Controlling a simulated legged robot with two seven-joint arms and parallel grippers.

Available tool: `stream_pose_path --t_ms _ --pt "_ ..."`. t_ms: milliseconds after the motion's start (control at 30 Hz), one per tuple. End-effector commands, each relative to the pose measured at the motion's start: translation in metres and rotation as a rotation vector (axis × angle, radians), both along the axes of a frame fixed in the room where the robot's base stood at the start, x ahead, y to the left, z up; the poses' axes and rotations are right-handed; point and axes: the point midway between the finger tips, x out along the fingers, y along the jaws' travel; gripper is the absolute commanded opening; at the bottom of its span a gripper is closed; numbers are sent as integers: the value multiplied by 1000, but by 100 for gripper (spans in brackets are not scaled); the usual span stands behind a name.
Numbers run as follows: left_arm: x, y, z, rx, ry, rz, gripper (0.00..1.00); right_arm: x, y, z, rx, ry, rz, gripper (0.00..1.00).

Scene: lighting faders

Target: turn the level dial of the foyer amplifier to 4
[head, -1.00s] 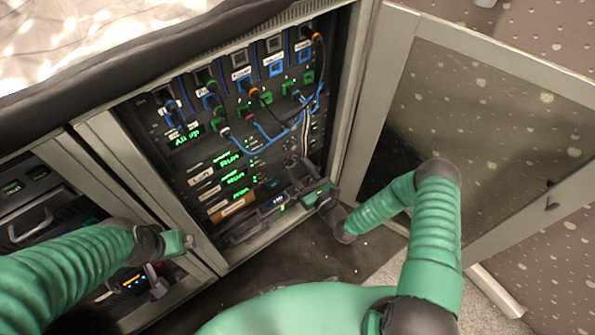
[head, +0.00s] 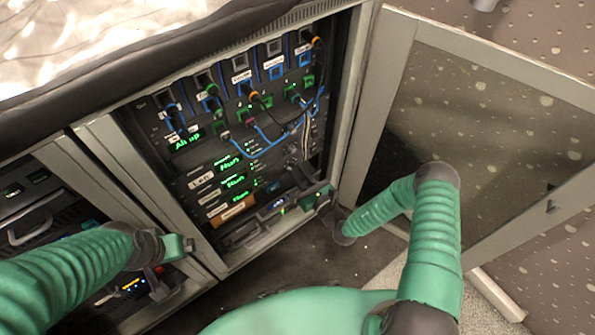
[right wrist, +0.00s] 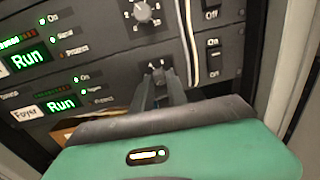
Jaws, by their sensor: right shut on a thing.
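The foyer amplifier (right wrist: 27,113) is the lower unit in the right wrist view, with a "Foyer" label and a green "Run" display (right wrist: 61,103). Its level dial (right wrist: 158,66) is small and dark, mostly hidden between the fingers, and I cannot read its setting. My right gripper (right wrist: 158,80) is shut on this dial, reaching straight into the panel. In the head view my right gripper (head: 302,176) is at the lower right of the open rack, its fingertips hard to make out. My left gripper (head: 190,244) is in front of the rack's left post, away from the dial.
Another dial (right wrist: 144,12) sits above on the neighbouring amplifier. Rocker switches (right wrist: 214,56) and white cables (right wrist: 188,40) are close right of the held dial. Patch cables (head: 262,130) hang higher up. The open rack door (head: 480,130) stands to the right.

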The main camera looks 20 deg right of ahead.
Motion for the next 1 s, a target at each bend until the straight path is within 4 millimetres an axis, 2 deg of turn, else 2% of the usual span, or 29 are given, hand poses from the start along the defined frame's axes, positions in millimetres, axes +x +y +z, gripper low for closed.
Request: stream_pose_path --t_ms 367,700,1000 --pt "0 0 24 0 0 0 100 0 -2 4 169 64 -6 0" --pt "0 0 51 0 0 0 100 0 -2 3 463 171 -7 0" --pt "0 0 66 0 0 0 100 0 -3 2 732 268 -8 0"
